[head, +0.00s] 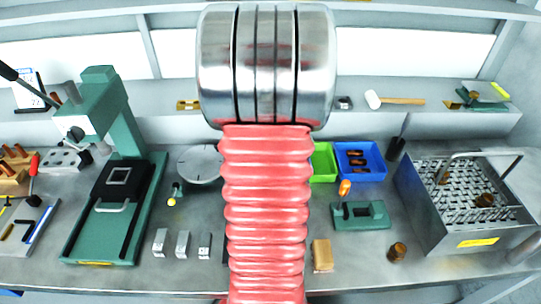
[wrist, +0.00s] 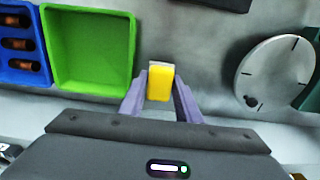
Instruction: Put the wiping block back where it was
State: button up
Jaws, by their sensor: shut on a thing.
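The wiping block (wrist: 160,86) is a small yellow block with a pale grey far end. It shows in the wrist view between the two purple-grey fingers of my gripper (wrist: 159,98). My gripper is shut on it. The block is over the grey bench, between the green bin (wrist: 88,52) and the round grey plate (wrist: 278,72). Its height above the bench cannot be told. In the head view, my own red and metal arm hides the gripper and the block.
A blue bin (head: 358,160) with brown pieces stands beside the green bin. A tan block (head: 321,255), a green fixture (head: 361,215) and several metal blocks (head: 183,243) stand nearer the front. A metal basket (head: 435,222) is at right, a green press (head: 112,205) at left.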

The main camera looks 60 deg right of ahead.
jog(key=shift+f, duration=1.85)
jog(key=shift+f, duration=0.1)
jog(key=o, duration=1.1)
notch_tip(320, 180, up, 12)
jog(key=shift+r, duration=0.1)
